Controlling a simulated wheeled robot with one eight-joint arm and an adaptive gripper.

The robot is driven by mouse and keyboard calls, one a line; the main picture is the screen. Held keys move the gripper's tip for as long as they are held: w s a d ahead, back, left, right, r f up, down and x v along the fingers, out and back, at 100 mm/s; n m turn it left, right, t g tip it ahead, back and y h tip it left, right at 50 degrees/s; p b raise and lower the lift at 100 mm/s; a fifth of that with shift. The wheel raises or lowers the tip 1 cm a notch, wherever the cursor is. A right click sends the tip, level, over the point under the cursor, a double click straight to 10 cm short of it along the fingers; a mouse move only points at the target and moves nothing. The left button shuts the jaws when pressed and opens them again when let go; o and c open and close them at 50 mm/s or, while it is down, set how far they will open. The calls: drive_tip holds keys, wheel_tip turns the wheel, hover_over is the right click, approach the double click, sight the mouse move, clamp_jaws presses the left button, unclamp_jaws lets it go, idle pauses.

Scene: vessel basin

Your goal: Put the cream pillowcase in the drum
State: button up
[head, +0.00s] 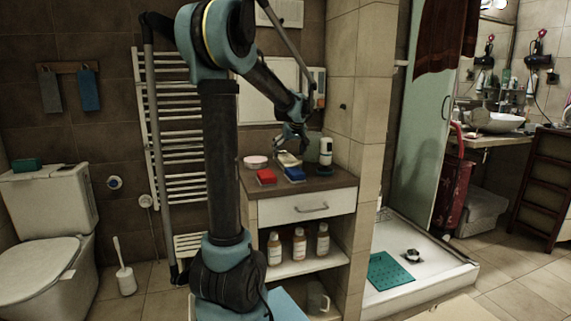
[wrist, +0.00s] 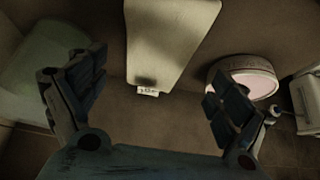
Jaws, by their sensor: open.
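The cream pillowcase (head: 288,159) appears as a flat, pale folded piece on the brown counter top (head: 330,180). In the wrist view the pillowcase (wrist: 170,45) is long and pale, with a small white printed tag at its near end. My gripper (head: 291,138) is above the counter, over the pillowcase. In the wrist view my gripper (wrist: 157,85) is open, its fingers wide apart on either side of the pillowcase's tagged end, with nothing held. I cannot make out a drum for certain in either view.
A round white and pink container (head: 256,161) stands close to the pillowcase, and shows near my right finger (wrist: 246,78). A red folded cloth (head: 266,177) and a blue one (head: 294,174) lie at the counter's front. A white bottle-like item (head: 325,152) stands right.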

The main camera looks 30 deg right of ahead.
sight(288, 156)
drive_tip(key=shift+d+x, duration=0.2)
drive_tip(key=shift+x, duration=2.4)
drive_tip(key=shift+w+r, duration=0.1)
drive_tip(key=shift+r, duration=0.05)
drive_tip(key=c, duration=1.4)
